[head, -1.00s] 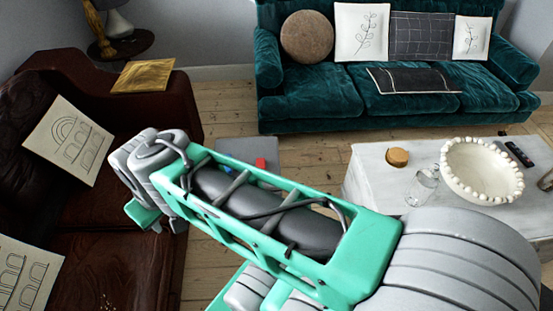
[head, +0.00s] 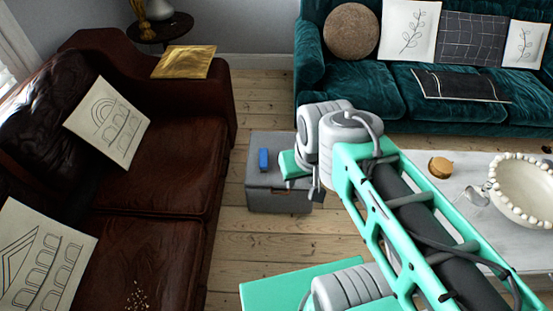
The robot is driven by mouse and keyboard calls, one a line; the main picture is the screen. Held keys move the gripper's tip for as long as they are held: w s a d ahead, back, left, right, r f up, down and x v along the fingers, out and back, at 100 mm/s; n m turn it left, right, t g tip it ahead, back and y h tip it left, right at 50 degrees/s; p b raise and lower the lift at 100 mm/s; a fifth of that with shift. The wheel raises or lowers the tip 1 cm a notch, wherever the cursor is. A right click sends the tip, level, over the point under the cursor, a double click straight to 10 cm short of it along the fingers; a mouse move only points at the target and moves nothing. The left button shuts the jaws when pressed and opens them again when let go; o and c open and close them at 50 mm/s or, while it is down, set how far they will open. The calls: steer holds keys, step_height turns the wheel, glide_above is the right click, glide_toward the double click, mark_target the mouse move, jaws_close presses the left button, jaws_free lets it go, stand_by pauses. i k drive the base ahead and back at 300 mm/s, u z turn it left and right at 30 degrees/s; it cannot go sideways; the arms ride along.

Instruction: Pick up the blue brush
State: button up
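A small blue object (head: 263,159), probably the blue brush, lies on top of a grey box (head: 270,199) on the floor. It is too small to make out bristles or a handle. My gripper (head: 314,188) is at the end of my raised arm, just right of the blue object in the picture, and overlaps the right side of the box. Its fingers are small and partly hidden, so whether they are open or shut does not show. No held object is visible.
A brown leather sofa (head: 160,178) with cushions stands on the left. A teal sofa (head: 365,84) is at the back right. A white table (head: 468,186) with a beaded bowl (head: 520,188) and a round wooden item (head: 440,166) is at the right. Bare floorboards (head: 245,255) lie between.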

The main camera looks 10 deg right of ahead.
mark_target(264, 157)
steer(key=u, duration=1.95)
steer(key=k, duration=1.6)
steer(key=z, duration=0.35)
steer(key=i, duration=0.45)
